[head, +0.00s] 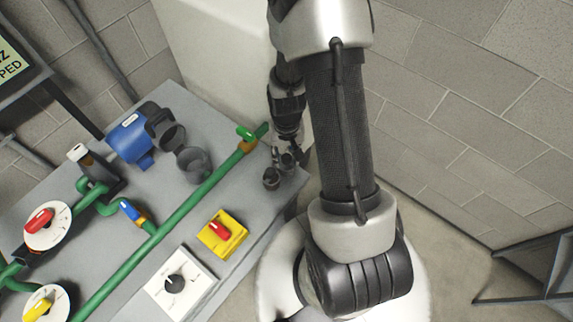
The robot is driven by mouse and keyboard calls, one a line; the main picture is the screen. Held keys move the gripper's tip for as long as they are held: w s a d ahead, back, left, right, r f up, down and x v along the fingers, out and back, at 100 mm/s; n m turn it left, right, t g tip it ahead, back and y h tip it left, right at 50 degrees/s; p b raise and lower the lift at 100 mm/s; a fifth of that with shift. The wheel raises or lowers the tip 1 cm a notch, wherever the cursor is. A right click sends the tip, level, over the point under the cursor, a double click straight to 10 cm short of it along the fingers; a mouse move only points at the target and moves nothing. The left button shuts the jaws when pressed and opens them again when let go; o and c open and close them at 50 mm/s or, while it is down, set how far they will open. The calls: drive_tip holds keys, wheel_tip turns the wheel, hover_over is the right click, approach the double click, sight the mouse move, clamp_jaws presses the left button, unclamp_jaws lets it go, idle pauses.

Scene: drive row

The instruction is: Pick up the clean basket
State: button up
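My gripper (286,160) is small and dark in the head view, pointing down over the right end of the grey bench, below my arm. A small dark round piece (271,179) sits at the bench edge just below and left of the fingers. I cannot tell whether it is the clean basket or touches the fingers. A blue cylindrical housing (128,138) lies at the back of the bench with a dark ring-like end (165,128). A dark grey open cup-like part (194,164) is in front of it. Finger opening is too small to make out.
A green pipe (185,207) with valve handles runs along the grey bench (262,204). A yellow switch box with a red knob (222,234) and a white dial box (180,282) are near the front edge. A block wall stands behind; a dark metal frame (520,270) is at right.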

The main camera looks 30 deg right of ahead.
clamp_jaws()
drive_tip(key=shift+r, duration=0.15)
idle(0.4)
